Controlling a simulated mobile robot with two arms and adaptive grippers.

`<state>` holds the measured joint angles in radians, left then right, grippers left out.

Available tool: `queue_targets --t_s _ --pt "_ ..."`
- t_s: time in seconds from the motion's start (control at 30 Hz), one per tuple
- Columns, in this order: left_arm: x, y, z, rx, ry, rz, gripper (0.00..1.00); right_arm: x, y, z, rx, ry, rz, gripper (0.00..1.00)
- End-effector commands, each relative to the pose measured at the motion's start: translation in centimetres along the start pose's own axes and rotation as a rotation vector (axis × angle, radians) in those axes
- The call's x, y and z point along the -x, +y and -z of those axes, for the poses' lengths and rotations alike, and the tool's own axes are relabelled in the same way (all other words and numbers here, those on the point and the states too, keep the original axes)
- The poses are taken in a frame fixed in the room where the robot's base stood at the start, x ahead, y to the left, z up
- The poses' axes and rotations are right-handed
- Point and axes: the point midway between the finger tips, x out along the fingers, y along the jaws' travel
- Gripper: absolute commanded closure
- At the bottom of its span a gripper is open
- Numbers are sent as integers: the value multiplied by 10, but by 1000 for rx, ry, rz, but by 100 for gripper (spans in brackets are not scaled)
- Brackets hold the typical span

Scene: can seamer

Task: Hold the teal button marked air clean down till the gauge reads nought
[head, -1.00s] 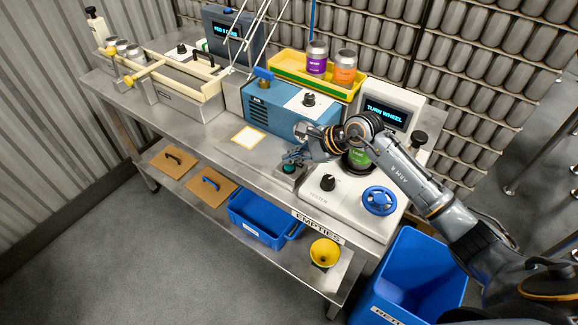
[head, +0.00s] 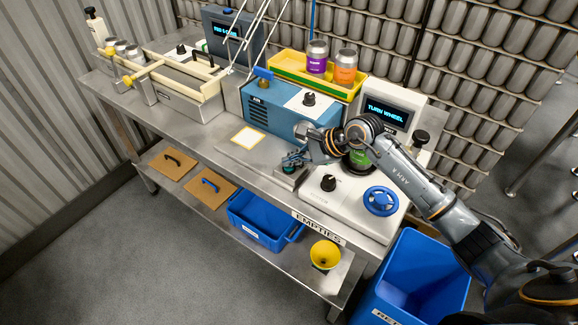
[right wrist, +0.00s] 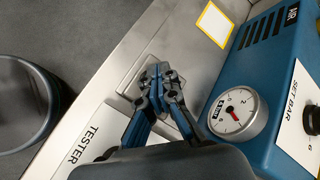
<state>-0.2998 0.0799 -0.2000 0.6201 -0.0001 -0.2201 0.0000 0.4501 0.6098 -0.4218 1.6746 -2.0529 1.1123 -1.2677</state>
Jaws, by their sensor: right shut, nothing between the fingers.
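My right gripper (head: 292,161) is shut and empty, its fingers pointing down at a small grey box at the front of the bench. In the right wrist view the closed fingertips (right wrist: 157,78) lie over that box (right wrist: 127,82). The teal button (head: 289,169) shows just below the fingers in the head view; the fingers hide it in the right wrist view. I cannot tell whether it is pressed. The round white gauge (right wrist: 238,115) on the blue air unit (right wrist: 268,75) has a red needle; its exact reading is hard to tell. My left gripper is not in view.
The white tester (head: 350,193) with a blue handwheel (head: 380,200) stands right of the box. A green can (head: 360,157) sits partly behind my arm. A screen (head: 386,113) reads TURN WHEEL. A yellow-edged card (head: 248,138) lies on clear bench to the left.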

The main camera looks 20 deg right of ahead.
Motion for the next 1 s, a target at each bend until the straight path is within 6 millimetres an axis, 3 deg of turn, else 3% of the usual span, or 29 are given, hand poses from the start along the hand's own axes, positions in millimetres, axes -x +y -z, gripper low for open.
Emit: queue_targets --t_s 1.0 --pt "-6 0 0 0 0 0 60 -4 3 3 -1 1 -1 100"
